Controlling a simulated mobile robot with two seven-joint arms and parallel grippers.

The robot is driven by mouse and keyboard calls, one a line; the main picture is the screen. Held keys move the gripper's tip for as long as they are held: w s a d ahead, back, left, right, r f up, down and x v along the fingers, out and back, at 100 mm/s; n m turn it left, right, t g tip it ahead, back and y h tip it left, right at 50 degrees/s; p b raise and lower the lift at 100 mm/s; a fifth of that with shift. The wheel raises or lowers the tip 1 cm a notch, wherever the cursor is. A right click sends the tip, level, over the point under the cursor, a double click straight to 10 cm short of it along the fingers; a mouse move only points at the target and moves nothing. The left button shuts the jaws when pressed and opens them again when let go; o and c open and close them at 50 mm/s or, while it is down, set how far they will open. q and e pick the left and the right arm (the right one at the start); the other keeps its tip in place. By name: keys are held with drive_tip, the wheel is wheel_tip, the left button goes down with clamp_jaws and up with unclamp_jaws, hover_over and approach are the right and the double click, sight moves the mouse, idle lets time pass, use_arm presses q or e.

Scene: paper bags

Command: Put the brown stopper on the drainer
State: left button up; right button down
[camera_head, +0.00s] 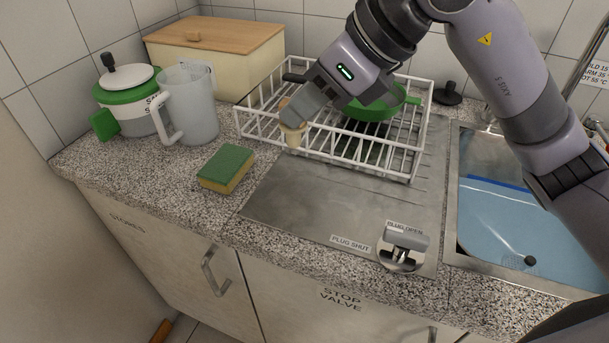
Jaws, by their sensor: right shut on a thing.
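My right gripper (293,120) is shut on the light brown stopper (293,138), which points down below the fingertips. The fingers hide its upper part. It is at the front left part of the white wire drainer (345,152); I cannot tell whether it is above the wires or touching them. The drainer stands on the steel draining board at the back, and a green pan (372,110) lies in it. My left gripper is not in view.
A green and yellow sponge (226,168), a clear jug (190,105) and a green and white pot (128,98) stand left of the drainer. A bread box (218,60) is behind. The water-filled sink (510,225) is at right. The front draining board (310,205) is clear.

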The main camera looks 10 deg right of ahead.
wheel_tip(320, 180, down, 13)
drive_tip(key=shift+r, duration=0.2)
idle(0.3)
drive_tip(key=shift+f, duration=0.15)
drive_tip(key=c, duration=1)
unclamp_jaws()
drive_tip(key=shift+c, duration=0.2)
drive_tip(key=shift+d+r, duration=0.2)
drive_tip(key=shift+r, duration=0.25)
drive_tip(key=v, duration=1.1)
drive_tip(key=shift+s, duration=0.2)
drive_tip(key=shift+r, duration=0.1)
